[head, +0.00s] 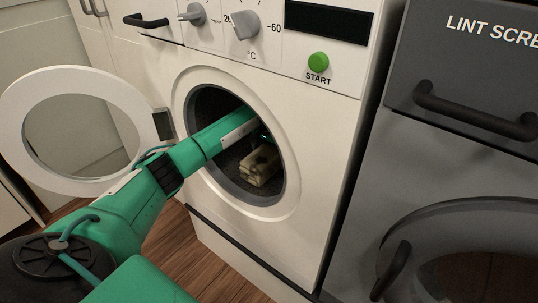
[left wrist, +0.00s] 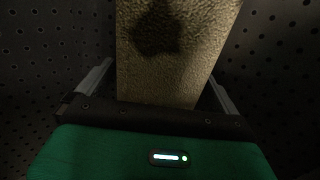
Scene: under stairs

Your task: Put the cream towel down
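The cream towel (head: 260,166), a folded bundle with dark shadow patches, is inside the washer drum (head: 232,168), low in the round opening. My left arm reaches through the opening, and my left gripper (head: 267,141) is inside at the towel. In the left wrist view the towel (left wrist: 175,55) stands between the two fingers of the left gripper (left wrist: 161,72), its edges close against them; the gripper looks shut on it. The fingertips are partly hidden in the dark. Whether the towel touches the drum floor is unclear. My right gripper is not in view.
The round washer door (head: 24,130) stands open to the left, beside my arm. The white washer front (head: 310,130) has knobs and a green START button (head: 318,62). A grey machine (head: 450,165) with dark handles stands at right. Wooden floor (head: 215,262) shows below.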

